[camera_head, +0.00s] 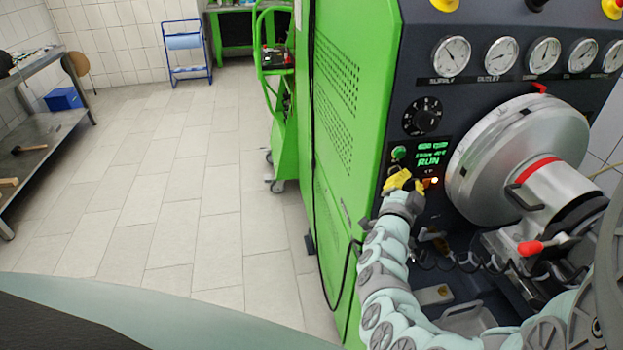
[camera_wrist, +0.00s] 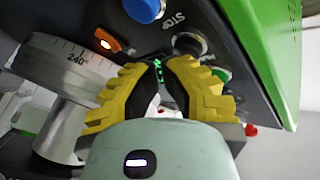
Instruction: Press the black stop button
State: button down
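The black stop button (camera_wrist: 188,45) shows in the wrist view beside the "STOP" label, just beyond the tip of the right-hand yellow finger, which partly overlaps it. I cannot tell whether they touch. My gripper (camera_wrist: 161,66) has its two yellow fingers drawn close together. Green display text shows in the narrow space between them, and no held object is visible. In the head view my gripper (camera_head: 400,180) is at the dark control panel (camera_head: 450,120), below the green button (camera_head: 398,153) and left of an orange lit switch (camera_head: 431,182). It hides the stop button there.
A blue button (camera_wrist: 143,8) and the orange switch (camera_wrist: 104,41) are near the fingers. The large silver pump housing (camera_head: 515,150) stands right of the panel, with a red-tipped lever (camera_head: 530,247) below. A green cabinet side (camera_head: 345,120) is at left. Open tiled floor (camera_head: 215,200) lies beyond.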

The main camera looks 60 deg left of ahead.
jog(key=shift+w+a, duration=0.2)
jog(key=shift+a, duration=0.1)
dwell(0.4)
jog(key=shift+d, duration=0.1)
jog(key=shift+s+d, duration=0.45)
jog(key=shift+d, duration=0.25)
jog(key=d, duration=0.1)
jog(key=s+d, duration=0.1)
jog(key=d, duration=0.1)
jog(key=s+d, duration=0.1)
jog(key=shift+d+r+p, duration=0.1)
jog(key=shift+d+p, duration=0.2)
jog(key=shift+p, duration=0.05)
jog(key=shift+w, duration=0.15)
dwell(0.8)
